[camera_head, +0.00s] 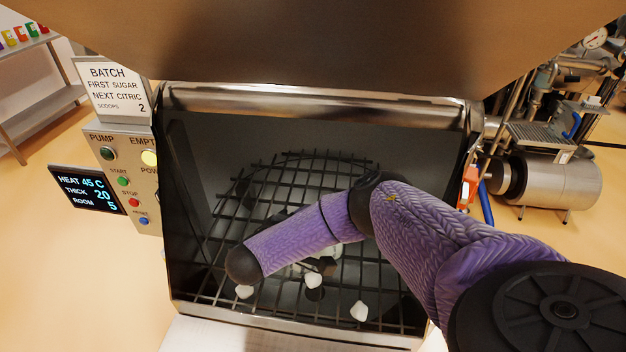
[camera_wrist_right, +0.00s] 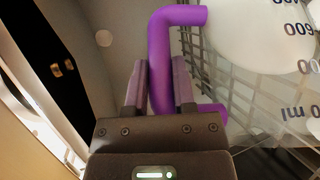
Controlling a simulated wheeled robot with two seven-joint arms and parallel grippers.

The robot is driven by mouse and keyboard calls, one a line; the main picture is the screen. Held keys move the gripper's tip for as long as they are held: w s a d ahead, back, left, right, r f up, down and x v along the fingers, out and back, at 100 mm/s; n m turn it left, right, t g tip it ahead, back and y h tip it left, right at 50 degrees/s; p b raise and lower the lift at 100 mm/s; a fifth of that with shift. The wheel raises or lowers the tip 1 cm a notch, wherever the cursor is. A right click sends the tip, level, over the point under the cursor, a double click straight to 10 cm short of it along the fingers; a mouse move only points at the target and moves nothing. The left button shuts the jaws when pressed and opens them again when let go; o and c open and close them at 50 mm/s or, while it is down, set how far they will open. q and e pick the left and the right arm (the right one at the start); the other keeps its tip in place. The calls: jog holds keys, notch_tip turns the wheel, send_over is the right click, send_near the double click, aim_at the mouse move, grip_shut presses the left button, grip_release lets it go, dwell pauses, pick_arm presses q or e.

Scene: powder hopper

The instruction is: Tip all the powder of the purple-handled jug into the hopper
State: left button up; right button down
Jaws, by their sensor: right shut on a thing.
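The purple-handled jug shows in the right wrist view, with a clear wall (camera_wrist_right: 290,95) and black ml marks that read upside down there. My right gripper (camera_wrist_right: 160,80) is shut on its purple handle (camera_wrist_right: 175,20). The hopper (camera_head: 320,338) is an open steel box with a dark bar grid (camera_head: 385,270) inside. In the head view my right arm reaches over the grid and hides most of the gripper and jug. I cannot tell how much powder is in the jug. White lumps lie at the grid's front, one at the right (camera_head: 359,311). My left gripper is out of view.
A control panel (camera_head: 125,180) with buttons, a batch sign (camera_head: 112,88) and a dark display (camera_head: 87,190) stand left of the hopper. A steel motor (camera_head: 555,180) and pipework are at the right. A shelf (camera_head: 35,105) is far left.

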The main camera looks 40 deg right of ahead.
jog(key=shift+w+a+f+h+b, duration=0.1)
jog(key=shift+a+f+h+b, duration=0.25)
jog(key=shift+a+h, duration=0.1)
jog(key=a+h, duration=0.1)
jog(key=a, duration=0.1)
jog(key=a+n+h, duration=0.1)
jog(key=a+h, duration=0.1)
jog(key=shift+w+a+t+p, duration=0.1)
jog(key=shift+w+t+p, duration=0.1)
jog(key=shift+t+p, duration=0.2)
pick_arm(q)
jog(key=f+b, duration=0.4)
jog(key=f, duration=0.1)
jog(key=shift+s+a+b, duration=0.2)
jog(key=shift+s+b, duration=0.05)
jog(key=shift+b, duration=0.1)
pick_arm(e)
jog(key=a+n+t+h, duration=0.2)
jog(key=a+n+h, duration=0.1)
jog(key=a, duration=0.4)
jog(key=shift+w+a+f+h, duration=0.15)
jog(key=shift+w+f+h, duration=0.25)
jog(key=shift+h, duration=0.25)
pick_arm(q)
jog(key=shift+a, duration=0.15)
